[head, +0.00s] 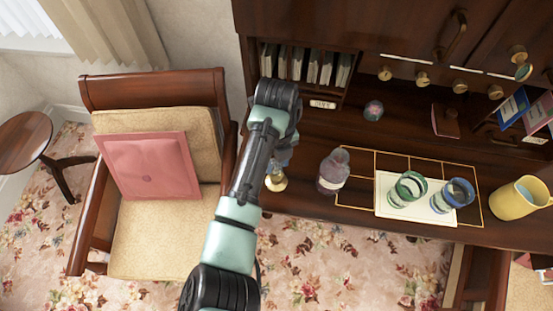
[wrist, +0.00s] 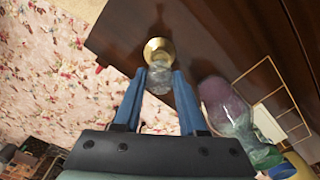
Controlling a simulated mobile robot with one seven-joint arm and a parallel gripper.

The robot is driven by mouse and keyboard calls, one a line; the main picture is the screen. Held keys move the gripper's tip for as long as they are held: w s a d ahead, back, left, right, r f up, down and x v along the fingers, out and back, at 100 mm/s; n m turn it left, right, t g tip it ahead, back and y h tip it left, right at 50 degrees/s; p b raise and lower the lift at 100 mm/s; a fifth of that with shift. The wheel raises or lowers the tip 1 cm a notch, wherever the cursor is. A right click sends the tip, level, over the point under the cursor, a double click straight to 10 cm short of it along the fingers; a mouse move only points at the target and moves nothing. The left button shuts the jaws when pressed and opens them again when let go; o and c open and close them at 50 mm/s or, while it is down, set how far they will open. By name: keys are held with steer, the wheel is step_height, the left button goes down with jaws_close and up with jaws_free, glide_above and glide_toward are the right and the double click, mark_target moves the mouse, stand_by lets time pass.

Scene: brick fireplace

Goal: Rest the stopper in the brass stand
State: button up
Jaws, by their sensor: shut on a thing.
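The clear glass stopper (wrist: 158,80) is between the two blue fingertips of my gripper (wrist: 158,84) in the wrist view, and the gripper is shut on it. The brass stand (wrist: 157,47) shows just beyond the stopper, its round cup partly behind it. I cannot tell whether the stopper touches the stand. In the head view the brass stand (head: 276,182) is near the desk's front left edge, right below my gripper (head: 283,155). The arm hides most of the stopper and fingers there.
A glass decanter (head: 333,171) stands close to the right of the stand; it also shows in the wrist view (wrist: 222,100). Further right are a tray (head: 385,195) with green and blue glasses and a yellow jug (head: 520,196). A chair (head: 160,235) is left of the desk.

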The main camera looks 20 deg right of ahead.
mark_target(277, 168)
steer(key=shift+f+b, duration=1.1)
steer(key=shift+f, duration=0.5)
steer(key=o, duration=1.2)
step_height(277, 168, up, 12)
steer(key=shift+a+f+b, duration=0.1)
steer(key=shift+b, duration=0.95)
steer(key=shift+r, duration=0.65)
